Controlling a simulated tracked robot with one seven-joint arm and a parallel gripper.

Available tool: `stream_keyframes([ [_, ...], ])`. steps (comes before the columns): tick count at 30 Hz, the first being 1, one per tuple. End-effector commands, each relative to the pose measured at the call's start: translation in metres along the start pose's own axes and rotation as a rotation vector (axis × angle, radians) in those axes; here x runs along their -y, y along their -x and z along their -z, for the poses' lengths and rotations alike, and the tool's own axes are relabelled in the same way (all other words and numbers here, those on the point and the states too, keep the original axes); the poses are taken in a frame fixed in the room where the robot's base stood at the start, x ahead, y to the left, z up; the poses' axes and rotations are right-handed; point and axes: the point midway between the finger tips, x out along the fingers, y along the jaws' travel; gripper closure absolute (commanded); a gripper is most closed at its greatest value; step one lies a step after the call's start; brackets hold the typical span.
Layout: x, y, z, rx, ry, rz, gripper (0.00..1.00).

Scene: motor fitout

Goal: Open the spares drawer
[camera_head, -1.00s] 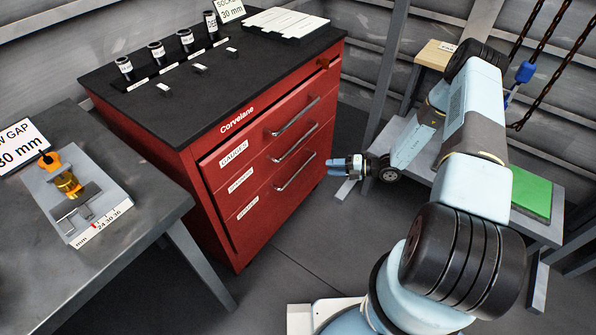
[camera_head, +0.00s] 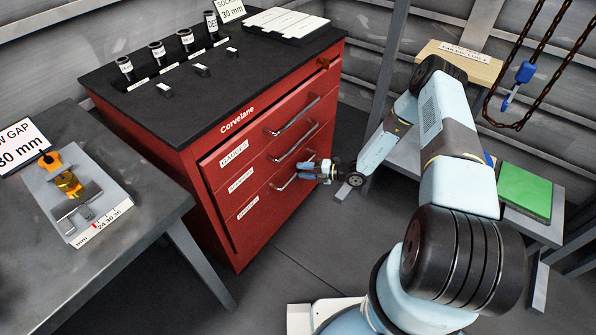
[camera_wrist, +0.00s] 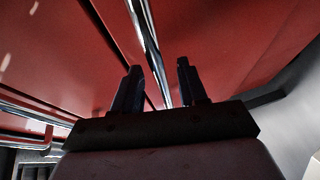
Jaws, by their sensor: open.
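The red cabinet (camera_head: 240,215) has three drawers with chrome handles. The top label reads GAUGES; the two lower labels are too small to read, so I cannot tell which drawer is the spares drawer. All three look shut. My gripper (camera_head: 305,169) is open at the bottom drawer's handle (camera_head: 283,183), covering its right part. In the wrist view, the fingers of my gripper (camera_wrist: 160,82) point at the red front.
A grey workbench (camera_head: 140,215) with a gap gauge stands left of the cabinet. A bench with a green mat (camera_head: 525,192) is at the right. The floor (camera_head: 290,265) before the drawers is clear.

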Motion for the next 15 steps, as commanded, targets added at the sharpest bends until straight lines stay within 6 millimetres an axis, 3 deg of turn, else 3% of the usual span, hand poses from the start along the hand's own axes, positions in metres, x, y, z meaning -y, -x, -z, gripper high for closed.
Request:
stream_keyframes([
  [6,0.001,-0.02,0.0,0.0,0.0,0.001,0.58],
  [15,0.0,-0.024,0.0,0.0,0.0,0.001,0.58],
])
